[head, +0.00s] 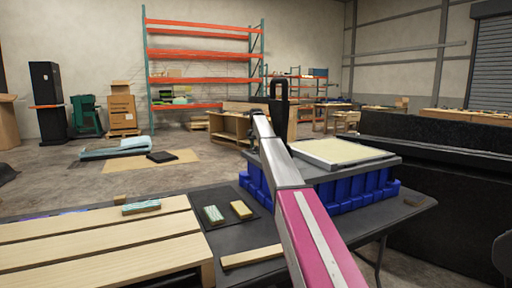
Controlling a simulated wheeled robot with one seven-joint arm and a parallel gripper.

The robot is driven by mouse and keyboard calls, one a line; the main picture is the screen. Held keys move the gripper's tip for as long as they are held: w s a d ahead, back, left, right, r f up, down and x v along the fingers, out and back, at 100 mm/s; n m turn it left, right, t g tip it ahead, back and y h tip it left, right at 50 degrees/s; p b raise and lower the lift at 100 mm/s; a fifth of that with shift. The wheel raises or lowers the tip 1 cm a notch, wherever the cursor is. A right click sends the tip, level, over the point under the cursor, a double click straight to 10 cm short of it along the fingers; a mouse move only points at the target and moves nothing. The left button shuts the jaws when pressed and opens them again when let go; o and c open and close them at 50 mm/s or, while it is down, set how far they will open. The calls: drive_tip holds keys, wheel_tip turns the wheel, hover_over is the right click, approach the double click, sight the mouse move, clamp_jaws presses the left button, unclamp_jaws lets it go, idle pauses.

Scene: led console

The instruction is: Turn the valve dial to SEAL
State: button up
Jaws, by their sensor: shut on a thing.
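I see no valve dial and no SEAL marking in the head view. I cannot make out my gripper or its fingers here, nor what it holds. A long pink and silver bar (305,215) rises from the bottom edge across the middle of the picture. A dark upright piece with a loop at its top (279,92) shows by its far end. I cannot tell whether these belong to my arm.
A dark table (235,250) holds blue crates (345,191) under a board with a pale panel (340,151). Wooden slats (100,245) and small blocks (241,209) lie left. A black partition (440,170) stands right. Open floor (50,190) and orange shelving (200,55) lie beyond.

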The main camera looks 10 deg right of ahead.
drive_tip(key=shift+m, duration=0.6)
drive_tip(key=o, duration=0.9)
drive_tip(key=shift+c, duration=0.2)
wheel_tip(320, 180, up, 11)
drive_tip(key=shift+f, duration=0.1)
